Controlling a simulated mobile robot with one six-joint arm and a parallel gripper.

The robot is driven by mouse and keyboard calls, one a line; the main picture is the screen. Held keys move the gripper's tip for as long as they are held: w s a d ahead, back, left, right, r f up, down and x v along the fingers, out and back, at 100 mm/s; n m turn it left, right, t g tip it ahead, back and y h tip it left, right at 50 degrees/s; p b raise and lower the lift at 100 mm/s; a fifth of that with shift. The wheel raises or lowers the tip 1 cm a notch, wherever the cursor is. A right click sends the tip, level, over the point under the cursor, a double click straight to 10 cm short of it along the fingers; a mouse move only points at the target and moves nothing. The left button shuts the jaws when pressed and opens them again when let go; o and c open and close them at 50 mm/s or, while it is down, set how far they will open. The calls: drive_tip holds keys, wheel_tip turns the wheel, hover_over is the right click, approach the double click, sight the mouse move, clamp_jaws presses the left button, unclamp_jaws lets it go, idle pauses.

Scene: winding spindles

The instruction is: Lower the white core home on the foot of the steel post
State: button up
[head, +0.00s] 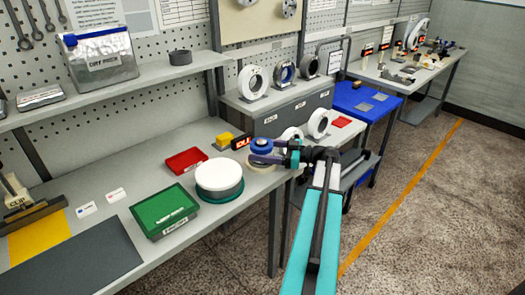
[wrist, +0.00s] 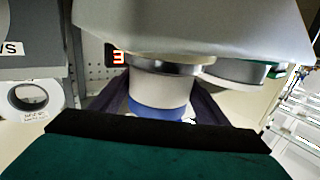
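In the wrist view the white core (wrist: 160,88) is a pale upright cylinder between my dark violet fingers, which appear closed against its sides. A blue band (wrist: 160,114) shows at its lower end; I cannot tell whether it belongs to the core or lies below it. In the head view my gripper (head: 263,152) reaches left from the arm over the bench's right end, around a small round blue and pale stack. The steel post cannot be made out, and the foot and any gap under the core are hidden.
A cream ring (head: 262,167) lies just below my gripper. A white drum on a green base (head: 219,179), a red box (head: 186,162), a green box (head: 164,211) and a red display (head: 242,142) stand nearby. A grey rounded shape (wrist: 200,25) blocks the wrist view's top.

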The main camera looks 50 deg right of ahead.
drive_tip(key=o, duration=0.5)
drive_tip(key=shift+s, duration=0.1)
drive_tip(key=b+v, duration=0.3)
drive_tip(key=v, duration=1)
drive_tip(key=shift+s+d, duration=0.2)
drive_tip(key=shift+s, duration=0.05)
drive_tip(key=shift+f, duration=0.1)
idle(0.6)
